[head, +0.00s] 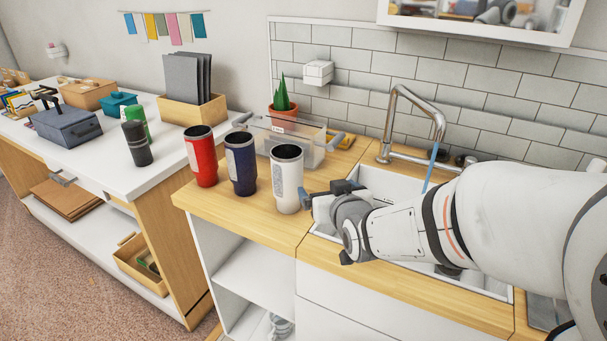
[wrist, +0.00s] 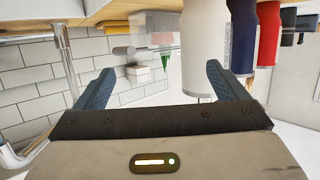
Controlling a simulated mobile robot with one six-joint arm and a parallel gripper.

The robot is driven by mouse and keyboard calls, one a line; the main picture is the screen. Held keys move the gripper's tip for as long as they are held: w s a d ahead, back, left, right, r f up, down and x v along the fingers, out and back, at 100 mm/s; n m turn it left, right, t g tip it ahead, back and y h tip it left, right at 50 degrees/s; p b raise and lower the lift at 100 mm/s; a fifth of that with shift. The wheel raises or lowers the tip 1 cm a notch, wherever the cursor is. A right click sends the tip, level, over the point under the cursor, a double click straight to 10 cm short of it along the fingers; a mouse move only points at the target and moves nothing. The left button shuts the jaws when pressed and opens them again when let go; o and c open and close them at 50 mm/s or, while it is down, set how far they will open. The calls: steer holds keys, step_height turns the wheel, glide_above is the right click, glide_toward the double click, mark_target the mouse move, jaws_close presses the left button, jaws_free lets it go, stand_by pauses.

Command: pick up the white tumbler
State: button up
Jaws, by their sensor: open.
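The white tumbler (head: 286,182) stands upright on the wooden counter, with a dark opening at its top. It is the rightmost of three tumblers in the head view. My gripper (head: 325,194) is just right of it, near the sink's edge, with jaws open. In the wrist view, which looks upside down, the white tumbler (wrist: 205,40) is ahead of my gripper (wrist: 160,82), off toward the right finger. The lower end of the tumbler's picture there is partly hidden by that finger. I cannot tell whether the finger touches it. Nothing is held.
A navy tumbler (head: 241,166) and a red tumbler (head: 201,157) stand left of the white one. A clear bin (head: 312,153) and a potted plant (head: 283,110) are behind. The faucet (head: 398,120) and sink (head: 375,180) are right. A bare counter strip lies in front.

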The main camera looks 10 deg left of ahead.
mark_target(283, 156)
steer(key=a+y, duration=0.1)
steer(key=a, duration=0.1)
steer(key=a+t+y, duration=0.1)
steer(key=a, duration=0.1)
steer(key=a+r+n+t+y+b, duration=0.1)
steer(key=a, duration=0.1)
steer(key=shift+w, duration=0.25)
steer(key=shift+w+a+r, duration=0.15)
steer(key=shift+w+a, duration=0.05)
steer(key=shift+a, duration=0.05)
steer(key=x, duration=0.2)
steer(key=p+x, duration=0.1)
steer(key=x, duration=0.4)
steer(key=shift+a+r+p, duration=0.25)
steer(key=shift+r+p, duration=0.05)
steer(key=shift+p, duration=0.05)
steer(key=shift+c, duration=0.5)
steer(key=c, duration=1.5)
